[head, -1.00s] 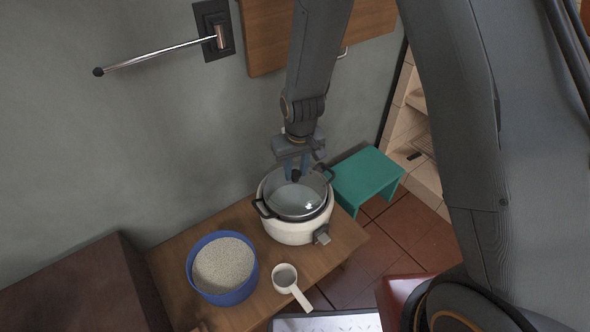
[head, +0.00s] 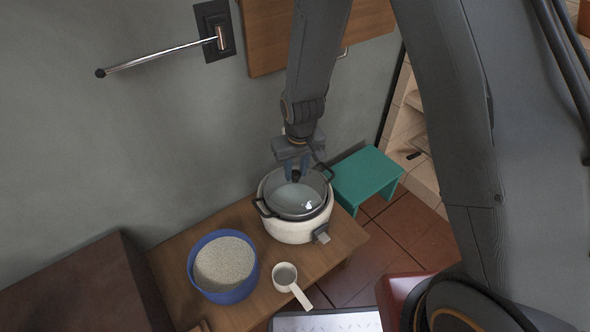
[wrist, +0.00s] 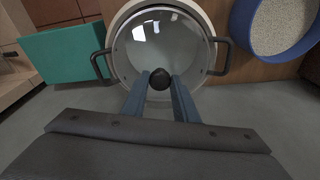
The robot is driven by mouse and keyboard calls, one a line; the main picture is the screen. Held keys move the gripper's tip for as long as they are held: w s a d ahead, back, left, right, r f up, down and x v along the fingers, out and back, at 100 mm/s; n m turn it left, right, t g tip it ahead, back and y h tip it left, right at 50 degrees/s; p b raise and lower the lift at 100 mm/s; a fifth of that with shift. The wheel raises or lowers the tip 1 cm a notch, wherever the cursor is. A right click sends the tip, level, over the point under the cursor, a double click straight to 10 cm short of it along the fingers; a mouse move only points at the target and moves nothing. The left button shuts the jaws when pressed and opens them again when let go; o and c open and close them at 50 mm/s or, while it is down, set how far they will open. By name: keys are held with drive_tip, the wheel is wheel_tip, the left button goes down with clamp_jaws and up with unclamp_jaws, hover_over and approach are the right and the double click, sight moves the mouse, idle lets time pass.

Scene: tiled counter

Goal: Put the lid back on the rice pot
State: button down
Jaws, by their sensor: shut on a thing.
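The rice pot (head: 291,231) is a white cooker with dark side handles, standing on the wooden counter. The lid (head: 299,203) is clear glass with a dark round knob, and it lies over the pot's opening; it also shows in the wrist view (wrist: 150,40). I cannot tell whether its rim is fully seated. My gripper (head: 296,174) is above the pot, shut on the lid's knob (wrist: 160,79). In the wrist view the two blue-grey fingers (wrist: 160,84) are on either side of the knob.
A blue bowl of rice (head: 251,288) stands left of the pot. A white measuring cup (head: 285,275) is in front. A teal stool (head: 366,175) stands right of the counter (head: 180,248). A metal bar (head: 160,57) juts from the wall.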

idle(0.4)
drive_tip(key=c, duration=0.8)
unclamp_jaws()
drive_tip(key=shift+c, duration=0.2)
drive_tip(key=shift+r, duration=0.1)
drive_tip(key=shift+r+p, duration=3.05)
drive_tip(key=shift+r, duration=0.4)
drive_tip(key=shift+w, duration=0.1)
clamp_jaws()
drive_tip(key=shift+f+b, duration=1.05)
drive_tip(key=shift+f, duration=1.4)
